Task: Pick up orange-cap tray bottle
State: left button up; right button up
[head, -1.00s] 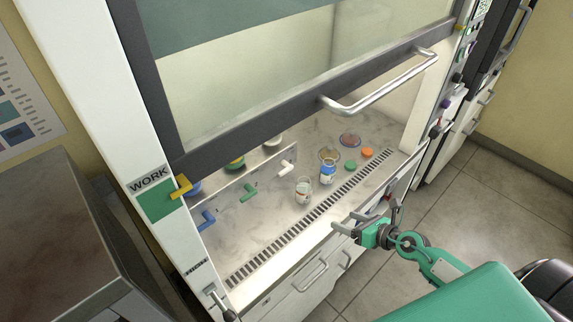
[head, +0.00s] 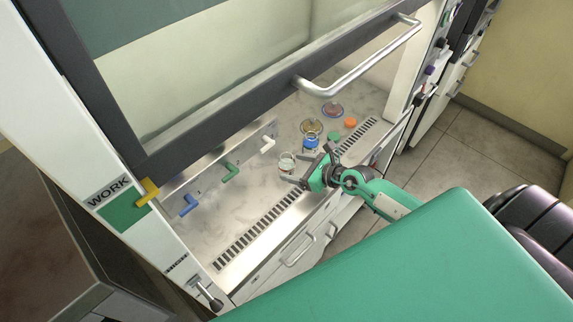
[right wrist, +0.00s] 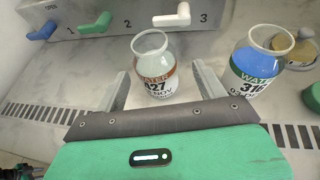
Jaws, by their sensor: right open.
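An orange cap (head: 351,122) lies on the work surface. My right gripper (head: 306,167) is open and empty over the front grille. In the right wrist view its fingers (right wrist: 160,78) point at the reddish-brown-label bottle, one either side in the picture. My left gripper is not in view.
A green cap (head: 334,136) and dishes (head: 332,109) lie behind and right. A panel with blue, green and white valve handles (head: 230,172) stands at the left. The raised sash with its handle (head: 365,62) hangs above. The left work surface is clear.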

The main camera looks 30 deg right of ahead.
aim_at(281, 165)
jog(key=shift+w+a, duration=0.2)
jog(key=shift+w, duration=0.1)
jog(key=p+x, duration=0.1)
jog(key=x, duration=0.3)
jog(key=shift+a, duration=0.15)
jog(key=shift+w+a+f, duration=0.2)
jog(key=shift+w+f, duration=0.05)
jog(key=shift+w, duration=0.05)
jog(key=c, duration=1.1)
jog(key=shift+r, duration=0.1)
